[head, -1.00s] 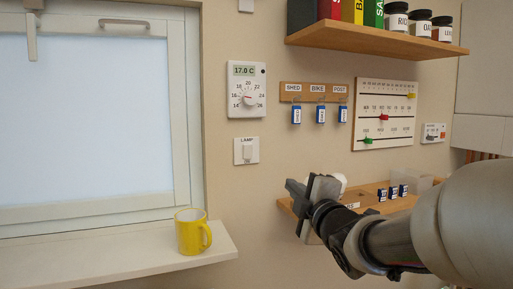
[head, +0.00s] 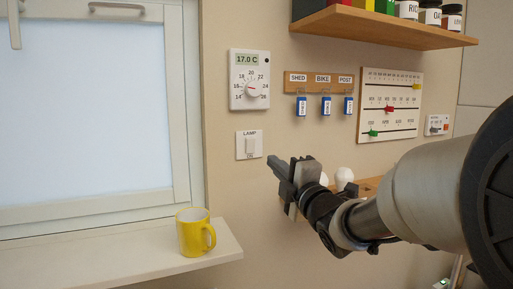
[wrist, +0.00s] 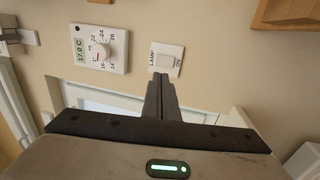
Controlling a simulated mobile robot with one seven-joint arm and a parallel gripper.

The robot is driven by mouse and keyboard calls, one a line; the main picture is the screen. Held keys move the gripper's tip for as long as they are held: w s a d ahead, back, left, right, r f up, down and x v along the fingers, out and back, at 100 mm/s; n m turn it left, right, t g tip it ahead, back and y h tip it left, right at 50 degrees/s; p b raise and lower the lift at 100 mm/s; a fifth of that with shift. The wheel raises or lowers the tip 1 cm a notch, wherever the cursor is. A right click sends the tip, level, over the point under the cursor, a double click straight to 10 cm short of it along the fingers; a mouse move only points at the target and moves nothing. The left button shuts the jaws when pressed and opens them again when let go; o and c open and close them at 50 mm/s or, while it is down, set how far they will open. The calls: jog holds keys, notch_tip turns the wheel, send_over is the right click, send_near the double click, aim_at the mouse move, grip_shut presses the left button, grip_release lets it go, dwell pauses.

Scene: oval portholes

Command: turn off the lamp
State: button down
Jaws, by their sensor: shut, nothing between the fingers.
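The lamp switch (head: 249,145) is a white wall plate marked LAMP with a rocker, below the thermostat. A small mark, which looks like ON, shows at the rocker's lower end. My gripper (head: 271,160) is shut and empty, its tips a little right of and below the switch in the head view. In the wrist view the switch (wrist: 166,59) lies just beyond the fingertips (wrist: 161,76), label turned sideways. I cannot tell if the tips touch it; a gap seems to remain. The lamp itself is not seen.
The thermostat (head: 250,80) hangs above the switch. Blue-tagged keys hang on a rack (head: 319,82) to the right, beside a slider board (head: 391,105). A yellow mug (head: 194,233) stands on the window sill (head: 130,265). A shelf (head: 380,28) juts out above.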

aim_at(252, 139)
jog(key=x, duration=1.2)
jog(key=shift+w, duration=0.1)
jog(key=r+p, duration=0.1)
jog(key=p, duration=0.1)
jog(key=r+g+p, duration=0.1)
jog(key=shift+w+a+p, duration=0.15)
jog(key=shift+a+p, duration=0.05)
jog(key=shift+p, duration=0.2)
jog(key=shift+r+g+h+p, duration=0.2)
jog(key=shift+g+h+p, duration=0.1)
jog(key=shift+p, duration=0.6)
jog(key=shift+f+b, duration=0.7)
jog(key=shift+r, duration=0.15)
